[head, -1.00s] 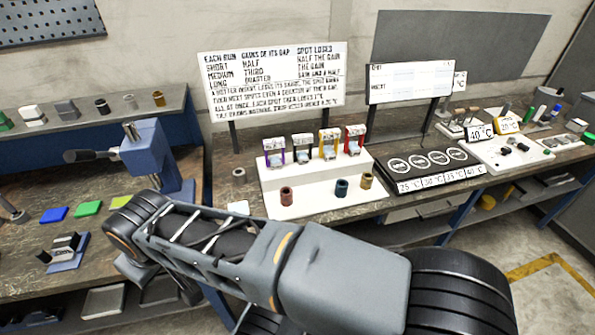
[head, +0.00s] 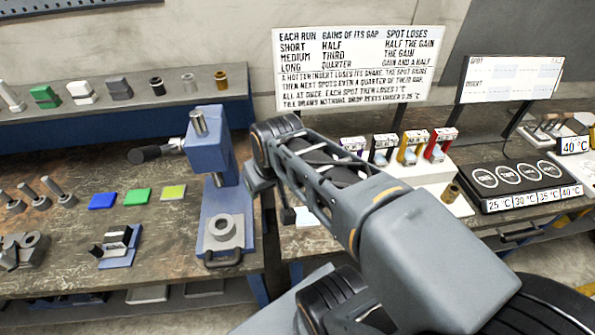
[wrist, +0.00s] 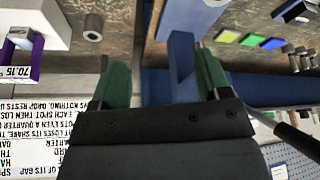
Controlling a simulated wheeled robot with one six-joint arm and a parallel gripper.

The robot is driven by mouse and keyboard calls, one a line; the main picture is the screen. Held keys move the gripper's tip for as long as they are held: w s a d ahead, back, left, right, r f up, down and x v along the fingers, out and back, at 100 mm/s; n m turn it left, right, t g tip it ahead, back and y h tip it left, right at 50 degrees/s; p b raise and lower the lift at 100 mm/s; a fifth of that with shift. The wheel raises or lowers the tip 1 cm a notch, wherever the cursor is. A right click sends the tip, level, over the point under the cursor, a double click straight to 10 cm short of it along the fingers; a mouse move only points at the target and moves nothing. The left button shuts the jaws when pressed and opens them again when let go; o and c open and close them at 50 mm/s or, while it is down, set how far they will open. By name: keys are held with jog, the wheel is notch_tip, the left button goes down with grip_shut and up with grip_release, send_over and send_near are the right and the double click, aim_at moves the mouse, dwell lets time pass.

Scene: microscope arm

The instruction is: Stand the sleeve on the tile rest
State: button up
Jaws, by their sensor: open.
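A small grey sleeve (wrist: 93,26) with a dark bore stands on the worn bench top in the wrist view. My arm hides that spot in the head view.
A blue press (head: 210,165) stands left of my arm. Blue, green and yellow pads (head: 137,197) lie left of it. A white stand (head: 430,175) with coloured clamps and a black heater plate (head: 525,185) are at right. Several sleeves and blocks line the back shelf (head: 90,118).

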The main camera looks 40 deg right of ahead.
jog(key=shift+o, duration=0.5)
jog(key=w+d+f+m+b, duration=0.1)
jog(key=w+d+f, duration=0.1)
jog(key=w+d, duration=0.2)
jog(key=shift+w+d+f+g+b, duration=0.15)
jog(key=shift+w+d+g+b, duration=0.2)
jog(key=shift+d, duration=0.55)
jog(key=w+d+f+m+b, duration=0.1)
jog(key=w+d+f, duration=0.15)
jog(key=d, duration=0.35)
jog(key=w+d+f+b, duration=0.1)
jog(key=w+d+f, duration=0.15)
jog(key=d, duration=0.35)
jog(key=shift+g, duration=0.45)
jog(key=x, duration=0.2)
jog(key=d+x, duration=0.1)
jog(key=x, duration=0.5)
jog(key=shift+d+f, duration=0.15)
jog(key=shift+f, duration=0.05)
jog(key=shift+d+p+x, duration=0.2)
jog(key=shift+p+x, duration=0.35)
jog(key=shift+x, duration=2.45)
jog(key=shift+w, duration=0.1)
jog(key=shift+r, duration=0.15)
jog(key=c, duration=1.3)
